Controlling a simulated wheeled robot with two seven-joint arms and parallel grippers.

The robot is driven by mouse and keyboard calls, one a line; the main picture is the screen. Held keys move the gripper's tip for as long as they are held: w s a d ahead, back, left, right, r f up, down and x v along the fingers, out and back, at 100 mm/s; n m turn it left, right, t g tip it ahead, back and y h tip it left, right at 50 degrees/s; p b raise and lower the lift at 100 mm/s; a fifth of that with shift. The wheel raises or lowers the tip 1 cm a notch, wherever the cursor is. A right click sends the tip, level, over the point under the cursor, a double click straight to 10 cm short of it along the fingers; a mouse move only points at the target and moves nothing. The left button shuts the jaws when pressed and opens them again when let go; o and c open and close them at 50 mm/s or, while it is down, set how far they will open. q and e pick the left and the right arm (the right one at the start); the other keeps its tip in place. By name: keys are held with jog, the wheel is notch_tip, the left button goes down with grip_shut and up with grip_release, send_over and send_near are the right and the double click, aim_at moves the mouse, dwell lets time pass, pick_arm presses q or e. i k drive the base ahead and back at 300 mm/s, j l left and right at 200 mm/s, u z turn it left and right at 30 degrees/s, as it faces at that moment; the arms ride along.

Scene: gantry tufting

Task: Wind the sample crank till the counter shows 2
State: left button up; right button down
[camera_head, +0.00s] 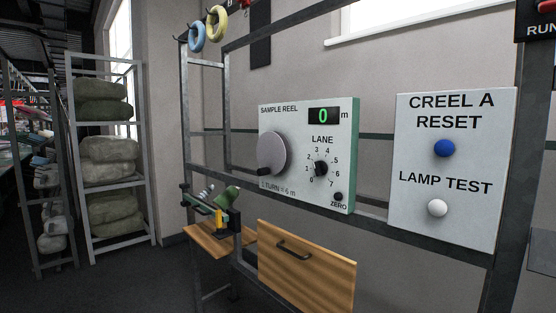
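The sample reel panel (294,188) is a pale box with green sides, mounted on the metal frame in the middle of the head view. Its counter (324,116) shows a green 0 with "m" beside it. The crank is a round grey disc (272,153) on the panel's left half, with a dark handle (265,171) at its lower left. Text below reads "1 turn = 6 m", though the first digit is hard to read. A lane dial (320,168) and a small dark zero button (338,197) are on the right half. Neither of my grippers is in view.
A white panel (454,223) with a blue reset button (444,148) and a white lamp test button (437,208) hangs at right. A wooden drawer front (303,273) with a dark handle is below. A small wooden table (205,242) and a shelf rack (92,182) stand left.

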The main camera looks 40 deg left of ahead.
aim_at(273, 148)
jog(key=i+j+u, duration=0.1)
jog(key=u, duration=1.35)
jog(key=i+j, duration=0.05)
